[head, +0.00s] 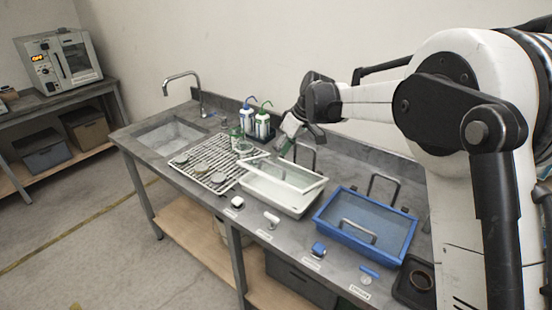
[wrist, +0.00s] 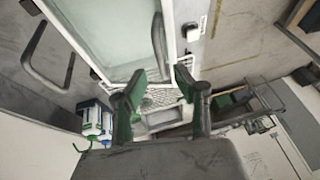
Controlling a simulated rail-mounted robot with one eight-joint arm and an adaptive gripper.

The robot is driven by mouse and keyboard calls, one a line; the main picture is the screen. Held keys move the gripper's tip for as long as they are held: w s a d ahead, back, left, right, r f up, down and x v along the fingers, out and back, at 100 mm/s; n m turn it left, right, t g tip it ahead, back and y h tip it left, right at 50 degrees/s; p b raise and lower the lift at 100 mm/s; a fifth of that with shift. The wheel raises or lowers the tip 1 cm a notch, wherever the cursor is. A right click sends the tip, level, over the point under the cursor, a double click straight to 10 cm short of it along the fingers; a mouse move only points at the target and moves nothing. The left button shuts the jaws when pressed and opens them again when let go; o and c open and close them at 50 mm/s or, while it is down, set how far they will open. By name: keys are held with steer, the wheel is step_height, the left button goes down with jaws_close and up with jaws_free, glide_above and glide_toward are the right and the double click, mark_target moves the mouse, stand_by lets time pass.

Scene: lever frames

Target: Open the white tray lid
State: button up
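The white tray (head: 290,203) sits on the grey bench between the drying rack and the blue tray. Its lid is a clear panel with a white frame (head: 311,187); I cannot tell if it lies fully flat. My gripper (head: 284,148) is over the far left part of the tray. In the wrist view its green fingers (wrist: 158,92) are apart, with nothing visibly held between them. The handle lies ahead of the fingertips.
A blue tray (head: 322,226) stands to the right, with a dark upright bar (head: 383,180) behind it. A drying rack (head: 208,162), wash bottles (head: 263,122) and a sink (head: 170,137) are to the left. Small labelled fittings (head: 271,220) line the front edge.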

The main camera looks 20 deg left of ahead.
steer(key=shift+x, duration=1.9)
steer(key=shift+r, duration=0.1)
steer(key=shift+c, duration=0.2)
jaws_close()
